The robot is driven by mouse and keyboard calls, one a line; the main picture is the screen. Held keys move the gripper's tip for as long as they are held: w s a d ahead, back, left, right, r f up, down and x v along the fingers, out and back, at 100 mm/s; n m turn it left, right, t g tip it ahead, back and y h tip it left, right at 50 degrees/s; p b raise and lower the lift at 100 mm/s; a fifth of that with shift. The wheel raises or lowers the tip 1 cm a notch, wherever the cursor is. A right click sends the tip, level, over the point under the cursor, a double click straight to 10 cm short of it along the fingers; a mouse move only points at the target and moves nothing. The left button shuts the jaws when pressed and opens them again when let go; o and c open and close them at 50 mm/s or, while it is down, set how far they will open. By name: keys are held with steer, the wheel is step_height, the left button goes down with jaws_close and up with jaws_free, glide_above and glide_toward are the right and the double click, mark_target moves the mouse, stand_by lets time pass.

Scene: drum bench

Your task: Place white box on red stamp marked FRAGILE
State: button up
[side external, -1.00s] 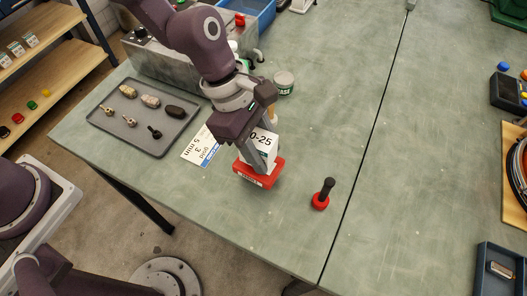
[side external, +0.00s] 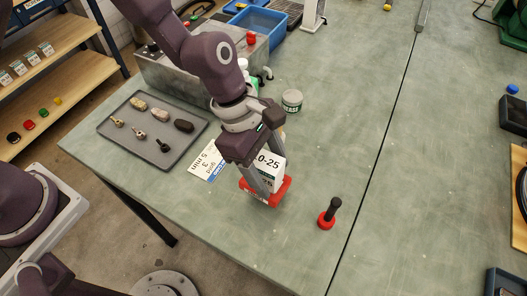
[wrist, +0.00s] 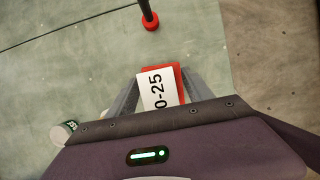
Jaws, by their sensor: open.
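The white box (side external: 268,171), marked "0-25" in black, sits over a flat red block (side external: 284,189) with pale lettering on its front, too small to read. The box looks upright and appears to rest on the block; the contact is partly hidden by a finger. My gripper (side external: 259,185) is open, its fingers down on both sides of the box. In the wrist view the box (wrist: 157,90) lies between the fingers of my gripper (wrist: 160,88), with red (wrist: 178,72) showing beyond its edges.
A red-based tool with a black handle (side external: 331,211) stands to the right. A printed card (side external: 207,160) and a grey tray (side external: 152,128) of small parts lie left. A white jar (side external: 292,101) stands behind.

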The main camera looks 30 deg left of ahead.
steer(key=v, duration=1.1)
steer(key=shift+r, duration=0.25)
steer(key=shift+a, duration=0.15)
steer(key=s+a+r+m+t+y, duration=0.1)
steer(key=s+a+r+m+t, duration=0.25)
steer(key=a+r+m, duration=0.55)
steer(key=s+a+r+m+t+y, duration=0.1)
steer(key=s+a+m+t+y, duration=0.1)
steer(key=s+a+m, duration=0.7)
steer(key=s+a+y, duration=0.1)
steer(key=s+a, duration=0.1)
steer(key=a, duration=0.2)
steer(key=shift+a+r+y, duration=0.15)
steer(key=shift+r+y, duration=0.1)
steer(key=shift+y, duration=0.05)
